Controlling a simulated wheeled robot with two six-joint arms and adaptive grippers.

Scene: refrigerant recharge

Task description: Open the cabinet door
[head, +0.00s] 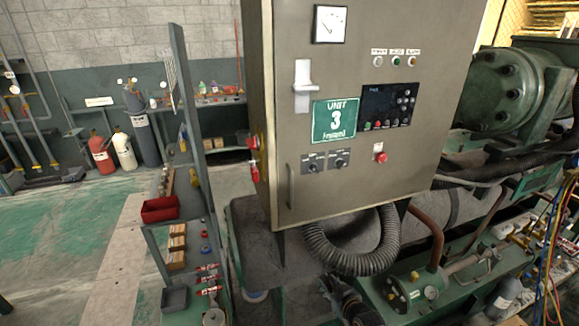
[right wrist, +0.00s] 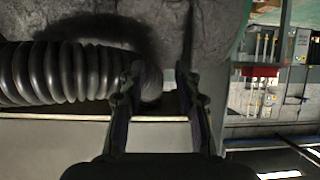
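The grey control cabinet (head: 355,190) stands in the middle of the head view, and its door looks closed. A slim vertical handle (head: 290,187) is at the door's lower left. My right gripper (head: 338,287) is low in the head view, below the cabinet and the corrugated hose. In the right wrist view its two fingers (right wrist: 159,82) are apart with nothing between them. My left gripper is not in view.
A thick black corrugated hose (head: 350,262) loops under the cabinet, close to my right gripper; it also shows in the right wrist view (right wrist: 60,75). A shelf rack with a red bin (head: 160,209) stands left of the cabinet. Green machinery (head: 410,292) fills the lower right.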

